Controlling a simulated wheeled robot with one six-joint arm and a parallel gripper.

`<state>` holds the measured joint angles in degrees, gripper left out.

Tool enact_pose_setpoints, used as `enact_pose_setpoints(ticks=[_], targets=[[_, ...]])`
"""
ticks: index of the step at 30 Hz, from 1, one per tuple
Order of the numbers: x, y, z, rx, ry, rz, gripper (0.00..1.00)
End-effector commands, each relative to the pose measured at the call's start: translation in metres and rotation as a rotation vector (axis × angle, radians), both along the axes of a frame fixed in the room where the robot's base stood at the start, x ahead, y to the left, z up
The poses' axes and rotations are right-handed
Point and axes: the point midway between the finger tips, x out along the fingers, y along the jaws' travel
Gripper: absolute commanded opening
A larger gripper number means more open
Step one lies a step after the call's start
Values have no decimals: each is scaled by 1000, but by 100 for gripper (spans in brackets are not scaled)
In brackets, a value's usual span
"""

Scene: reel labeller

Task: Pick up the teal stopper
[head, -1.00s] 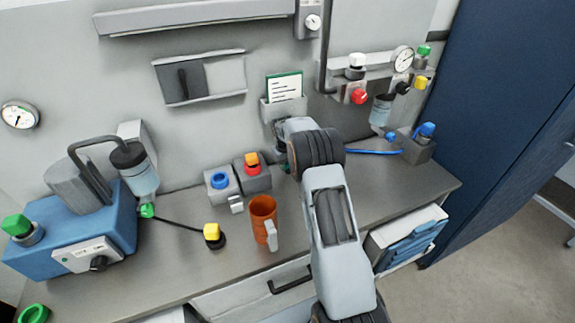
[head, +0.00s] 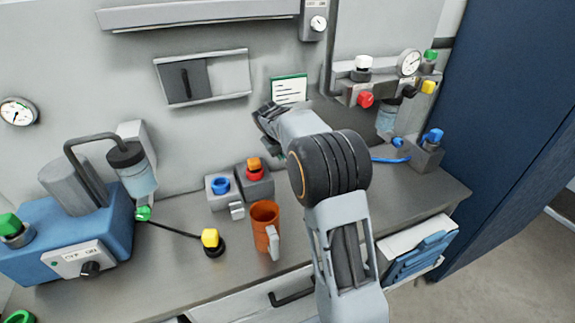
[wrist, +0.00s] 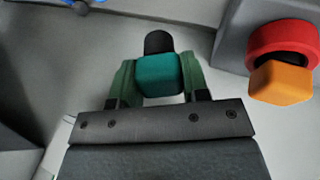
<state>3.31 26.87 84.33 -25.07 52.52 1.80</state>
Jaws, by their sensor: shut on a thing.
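The teal stopper (wrist: 158,75) shows in the middle of the wrist view as a rounded block with a dark rounded part just beyond it. My gripper (wrist: 158,82) has one green-tinted finger on each side of it and is shut on it. In the head view my arm covers most of the gripper, and the stopper cannot be made out clearly. Whether the stopper touches anything below is hidden.
A grey block with a red ring and orange cap (wrist: 282,80) is close at the gripper's right in the wrist view. In the head view an orange mug (head: 264,222), a blue-ringed block (head: 220,187) and a yellow knob (head: 211,242) stand on the bench.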

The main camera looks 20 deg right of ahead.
Motion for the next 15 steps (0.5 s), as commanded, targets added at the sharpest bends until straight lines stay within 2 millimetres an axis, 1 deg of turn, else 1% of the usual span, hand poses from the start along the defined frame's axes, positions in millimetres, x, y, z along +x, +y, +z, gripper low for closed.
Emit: enact_pose_setpoints(ticks=[1, 2, 3, 5, 15], targets=[[-2, 4, 13, 0, -5, 2, 19], [-8, 12, 7, 1, 1, 5, 19], [-15, 21, 6, 0, 2, 6, 19], [-24, 33, 6, 0, 1, 7, 19], [-84, 111, 6, 1, 0, 7, 19]])
